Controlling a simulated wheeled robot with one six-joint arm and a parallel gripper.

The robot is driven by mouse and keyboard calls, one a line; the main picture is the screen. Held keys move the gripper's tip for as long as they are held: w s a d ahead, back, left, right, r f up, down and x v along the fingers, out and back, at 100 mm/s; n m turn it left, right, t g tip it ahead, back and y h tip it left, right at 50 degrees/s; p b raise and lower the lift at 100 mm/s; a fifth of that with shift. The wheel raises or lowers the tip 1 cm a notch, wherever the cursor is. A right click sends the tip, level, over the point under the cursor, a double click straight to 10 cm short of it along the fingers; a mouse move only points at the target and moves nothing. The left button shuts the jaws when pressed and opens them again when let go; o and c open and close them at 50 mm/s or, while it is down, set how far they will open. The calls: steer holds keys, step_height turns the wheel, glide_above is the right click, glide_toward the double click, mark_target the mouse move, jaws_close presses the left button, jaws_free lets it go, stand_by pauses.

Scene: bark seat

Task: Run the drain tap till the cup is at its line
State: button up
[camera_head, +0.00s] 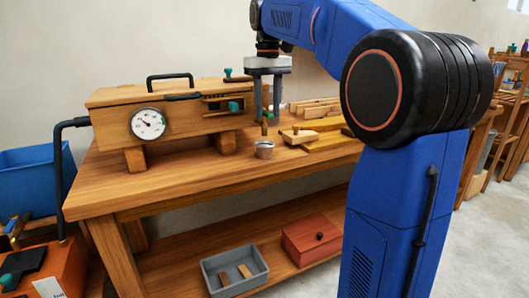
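A small grey metal cup (264,149) stands upright on the workbench, in front of the right end of a wooden chest. A small brass piece (264,128), which looks like the drain tap, shows just above the cup; I cannot tell its setting. My gripper (267,117) points down over the brass piece and cup, its two grey fingers apart with nothing visible held between them. Whether a finger touches the brass piece is unclear. The cup's line and its contents are too small to see.
The wooden chest (180,110) has a round dial (148,124), a black top handle (170,79) and green knobs (234,106). Wooden pieces (325,139) lie right of the cup. The workbench (170,188) is clear in front. A grey tray (235,272) and red box (314,242) sit below.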

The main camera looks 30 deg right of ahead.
steer(key=c, duration=0.9)
steer(key=d+n, duration=0.1)
steer(key=n, duration=0.2)
steer(key=w+d+n, duration=0.1)
steer(key=n, duration=0.2)
steer(key=d+n, duration=0.1)
steer(key=n, duration=0.2)
steer(key=shift+w+d, duration=0.15)
steer(key=shift+w, duration=0.1)
